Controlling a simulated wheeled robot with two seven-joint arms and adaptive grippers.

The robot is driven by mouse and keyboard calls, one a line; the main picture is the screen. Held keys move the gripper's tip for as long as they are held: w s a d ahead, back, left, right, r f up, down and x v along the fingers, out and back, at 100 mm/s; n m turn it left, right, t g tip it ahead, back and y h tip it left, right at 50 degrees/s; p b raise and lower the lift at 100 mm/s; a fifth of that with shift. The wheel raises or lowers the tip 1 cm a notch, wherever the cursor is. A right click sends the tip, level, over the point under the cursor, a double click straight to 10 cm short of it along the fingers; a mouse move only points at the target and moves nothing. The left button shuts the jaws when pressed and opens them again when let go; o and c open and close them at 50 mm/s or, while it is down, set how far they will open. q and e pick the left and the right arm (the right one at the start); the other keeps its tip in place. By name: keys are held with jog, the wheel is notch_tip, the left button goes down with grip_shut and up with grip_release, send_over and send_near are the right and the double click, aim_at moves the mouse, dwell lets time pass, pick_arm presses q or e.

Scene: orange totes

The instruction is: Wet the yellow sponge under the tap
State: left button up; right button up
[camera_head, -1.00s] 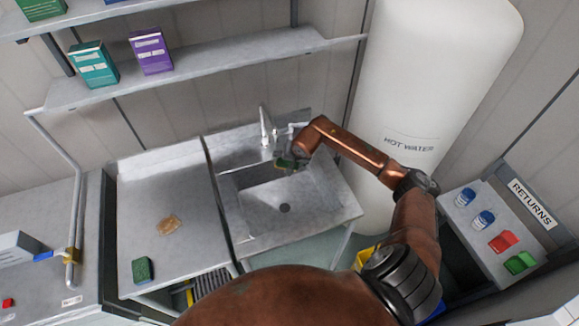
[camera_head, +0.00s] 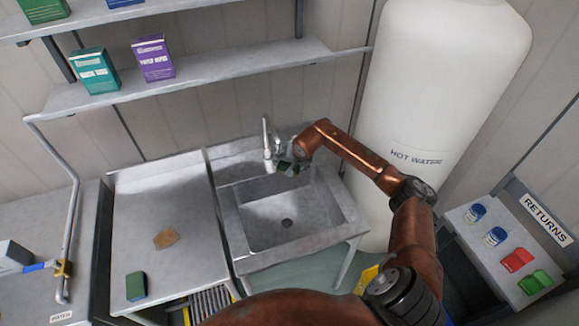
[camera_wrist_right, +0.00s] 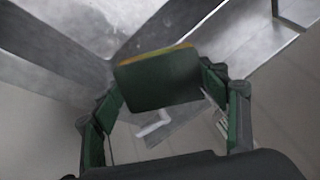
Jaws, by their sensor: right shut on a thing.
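My right gripper (camera_head: 289,166) is at the back edge of the metal sink (camera_head: 262,226), close beside the tap (camera_head: 267,146). In the right wrist view its fingers (camera_wrist_right: 168,98) are shut on the sponge (camera_wrist_right: 158,80), which shows a dark green face and a thin yellow edge at the top. In the head view the held sponge (camera_head: 286,168) is a small dark green patch just right of the tap. I cannot tell whether it is directly under the spout, and no water is visible. My left gripper is not in view.
A green block (camera_head: 136,286) and a flat tan piece (camera_head: 166,238) lie on the counter (camera_head: 190,210) left of the sink. A white hot water tank (camera_head: 425,110) stands right. The returns shelf (camera_head: 488,262) holds cans and red and green items. Boxes sit on wall shelves.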

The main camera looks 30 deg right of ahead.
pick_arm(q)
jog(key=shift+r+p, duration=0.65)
pick_arm(e)
jog(key=s+a, duration=0.3)
jog(key=s, duration=0.4)
jog(key=shift+s+a, duration=0.15)
jog(key=shift+s, duration=0.05)
dwell(1.1)
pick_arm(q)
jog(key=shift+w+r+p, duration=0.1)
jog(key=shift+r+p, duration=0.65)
pick_arm(e)
jog(key=s+a+r, duration=0.2)
jog(key=s+r, duration=0.2)
jog(key=shift+s, duration=0.3)
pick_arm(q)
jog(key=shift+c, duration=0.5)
